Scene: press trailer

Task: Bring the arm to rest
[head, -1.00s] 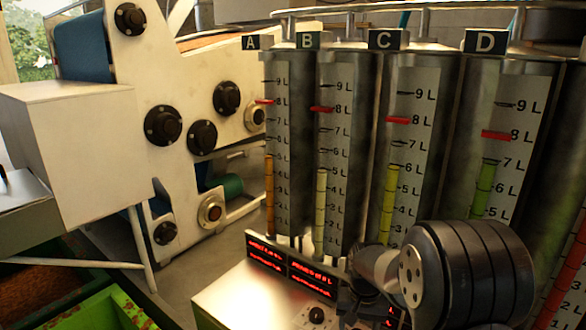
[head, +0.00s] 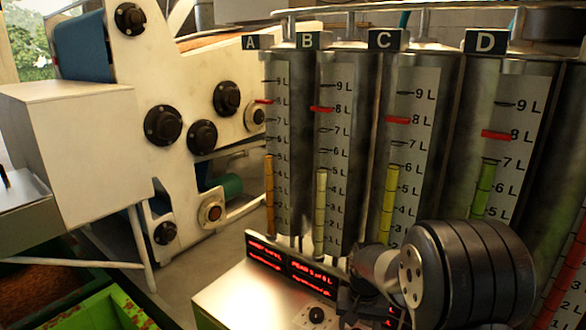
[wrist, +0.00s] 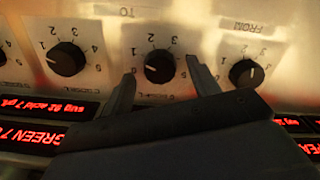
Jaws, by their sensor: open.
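In the wrist view my gripper (wrist: 158,88) is open, its two dark fingers spread on either side of a black knob (wrist: 159,67) on a pale metal panel. I cannot tell whether the fingers touch it. The panel's print shows upside down, with "TO" above this knob. In the head view my dark arm (head: 465,275) fills the lower right and hides part of the control panel (head: 240,296); the gripper's fingers cannot be made out there.
More knobs sit at the left (wrist: 66,60) and right (wrist: 246,73) in the wrist view. Red displays (head: 290,268) stand behind the panel. Tall gauge tanks A to D (head: 345,150) rise beyond. A white machine (head: 180,90) and a green crate (head: 95,312) are at left.

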